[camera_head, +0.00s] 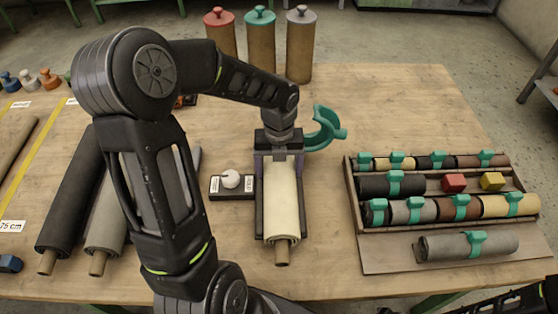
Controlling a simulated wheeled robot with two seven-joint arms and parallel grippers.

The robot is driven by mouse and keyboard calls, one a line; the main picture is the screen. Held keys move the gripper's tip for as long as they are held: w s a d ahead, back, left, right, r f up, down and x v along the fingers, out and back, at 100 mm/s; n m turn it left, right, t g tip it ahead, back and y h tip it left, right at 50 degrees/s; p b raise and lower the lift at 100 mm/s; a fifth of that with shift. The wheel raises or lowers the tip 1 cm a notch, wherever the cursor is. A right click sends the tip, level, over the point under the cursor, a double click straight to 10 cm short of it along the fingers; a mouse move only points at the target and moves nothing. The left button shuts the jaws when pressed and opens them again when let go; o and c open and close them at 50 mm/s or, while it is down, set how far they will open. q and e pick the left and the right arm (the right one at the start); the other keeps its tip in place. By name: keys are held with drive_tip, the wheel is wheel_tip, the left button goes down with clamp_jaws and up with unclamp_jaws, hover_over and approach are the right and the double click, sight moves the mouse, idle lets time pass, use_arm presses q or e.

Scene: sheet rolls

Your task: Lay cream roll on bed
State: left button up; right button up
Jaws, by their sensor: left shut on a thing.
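The cream roll (282,205) points toward me, its brown core end nearest me. It lies along a dark narrow bed (261,220) whose side edges show on both sides of it. My left gripper (280,158) comes down over the roll's far end and is shut on it. The gripper hides that end. I cannot tell whether the roll rests on the bed or hangs just above it. My right gripper is out of view; only dark arm parts show at the bottom right.
A teal open ring (322,132) stands right of my left gripper. A small dark box with a white knob (231,180) is left of the bed. A wooden rack (362,240) of clipped rolls is at right. Dark and grey rolls (70,205) lie at left; lidded canisters (261,45) stand behind.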

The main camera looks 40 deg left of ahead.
use_arm(q)
drive_tip(key=shift+w+f, duration=0.1)
drive_tip(key=shift+f, duration=0.05)
drive_tip(key=shift+f, duration=0.15)
drive_tip(key=o, duration=2)
drive_tip(key=shift+f, duration=0.15)
wheel_tip(320, 180, up, 12)
drive_tip(key=shift+r, duration=0.2)
drive_tip(key=shift+s, duration=0.25)
